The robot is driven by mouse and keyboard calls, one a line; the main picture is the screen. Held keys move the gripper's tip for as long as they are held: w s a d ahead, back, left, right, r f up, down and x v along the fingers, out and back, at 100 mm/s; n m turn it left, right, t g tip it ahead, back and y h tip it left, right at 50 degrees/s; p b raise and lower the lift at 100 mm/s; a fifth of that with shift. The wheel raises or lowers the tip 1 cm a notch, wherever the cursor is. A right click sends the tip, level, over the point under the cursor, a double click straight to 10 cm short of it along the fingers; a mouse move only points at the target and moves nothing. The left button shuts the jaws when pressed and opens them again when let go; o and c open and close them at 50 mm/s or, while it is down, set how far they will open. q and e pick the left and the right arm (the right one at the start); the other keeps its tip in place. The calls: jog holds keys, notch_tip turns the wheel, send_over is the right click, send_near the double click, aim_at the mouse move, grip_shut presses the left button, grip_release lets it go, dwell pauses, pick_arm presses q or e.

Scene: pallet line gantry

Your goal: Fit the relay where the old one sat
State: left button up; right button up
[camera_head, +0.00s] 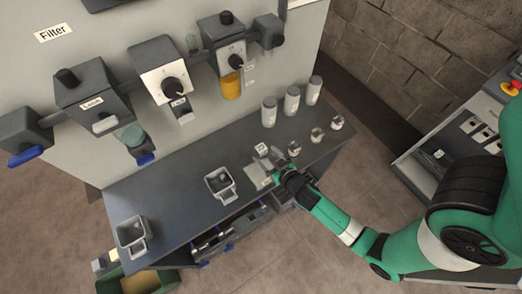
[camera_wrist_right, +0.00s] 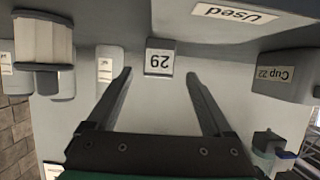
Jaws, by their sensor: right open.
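No part in view is marked as a relay, and I cannot tell which piece is the old one. In the head view my right gripper (camera_head: 274,171) is low at the counter's front edge, beside a light grey flat piece (camera_head: 254,178) and a small labelled block (camera_head: 262,149). My left gripper is not in view.
The dark counter (camera_head: 180,200) carries two square grey containers (camera_head: 131,236), tall grey canisters (camera_head: 269,114) and small jars (camera_head: 317,134) to the right. Dispensers with knobs (camera_head: 163,72) hang on the wall panel above. An open drawer (camera_head: 230,232) juts out below the front edge.

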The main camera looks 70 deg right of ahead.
aim_at(264, 152)
jog(key=x, duration=0.5)
jog(key=shift+r, duration=0.1)
jog(key=shift+s, duration=0.1)
grip_shut()
